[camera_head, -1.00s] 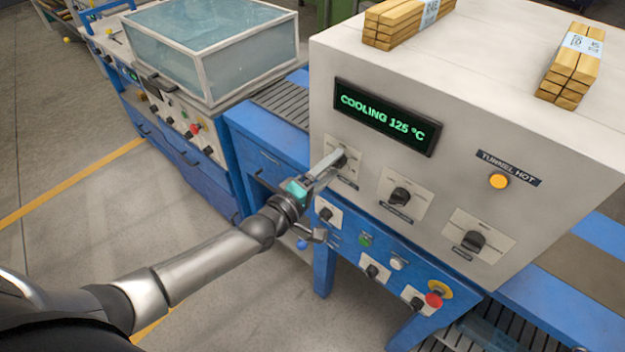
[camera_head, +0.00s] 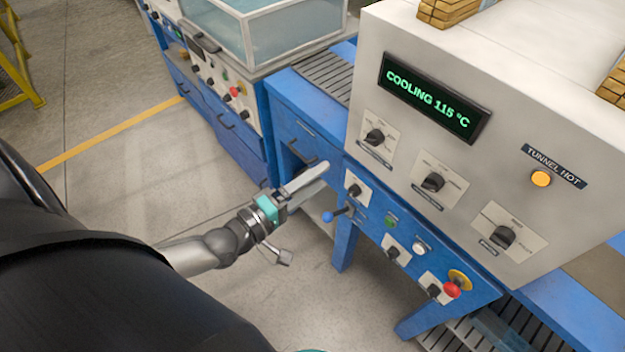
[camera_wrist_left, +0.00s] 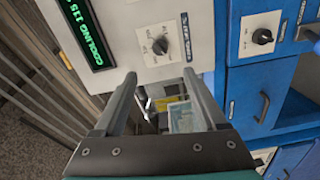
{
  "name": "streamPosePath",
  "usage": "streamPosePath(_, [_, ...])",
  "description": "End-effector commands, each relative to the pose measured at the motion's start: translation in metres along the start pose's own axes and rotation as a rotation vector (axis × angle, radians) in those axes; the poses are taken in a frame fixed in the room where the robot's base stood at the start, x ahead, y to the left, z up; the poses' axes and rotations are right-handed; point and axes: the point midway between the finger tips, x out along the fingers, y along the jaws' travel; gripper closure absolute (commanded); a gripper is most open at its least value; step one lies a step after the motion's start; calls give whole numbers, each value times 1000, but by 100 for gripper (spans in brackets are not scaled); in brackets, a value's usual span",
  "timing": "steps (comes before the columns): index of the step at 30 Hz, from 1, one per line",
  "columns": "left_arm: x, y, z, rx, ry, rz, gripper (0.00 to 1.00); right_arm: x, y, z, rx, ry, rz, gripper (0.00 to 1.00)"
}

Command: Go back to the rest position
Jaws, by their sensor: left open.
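My left gripper (camera_head: 308,180) is open and empty in the head view. It hangs in front of the blue machine frame, to the left of the control panel and apart from the knobs. In the left wrist view its two fingers (camera_wrist_left: 160,90) stand apart with nothing held between them. A black knob on a white plate (camera_wrist_left: 160,46) shows beyond the fingertips. My right gripper is not in view.
The white tunnel housing (camera_head: 560,110) has a display reading "COOLING 115 °C" (camera_head: 432,98) and a lit orange lamp (camera_head: 541,178). Below are a blue-tipped lever (camera_head: 328,216) and a red button (camera_head: 452,290). A glass-sided box (camera_head: 290,35) stands at upper left.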

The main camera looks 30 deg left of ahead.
Motion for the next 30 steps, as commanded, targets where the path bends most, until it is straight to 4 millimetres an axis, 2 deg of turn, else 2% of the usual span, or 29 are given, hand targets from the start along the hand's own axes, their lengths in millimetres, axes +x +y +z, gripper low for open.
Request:
streamPosePath(5, [-5,0,0,0,0,1,26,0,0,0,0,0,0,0])
streamPosePath(19, [-5,0,0,0,0,0,26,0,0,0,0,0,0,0])
streamPosePath(22, [-6,-8,0,19,3,-16,26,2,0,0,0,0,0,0])
streamPosePath(23, [-6,-16,-1,38,5,-29,26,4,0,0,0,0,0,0])
streamPosePath(26, [-11,-58,-2,149,10,-113,26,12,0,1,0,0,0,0])
streamPosePath(29, [-24,-126,-1,320,-3,-262,26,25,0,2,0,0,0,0])
streamPosePath(30, [-32,-157,1,394,-19,-332,26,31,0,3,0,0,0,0])
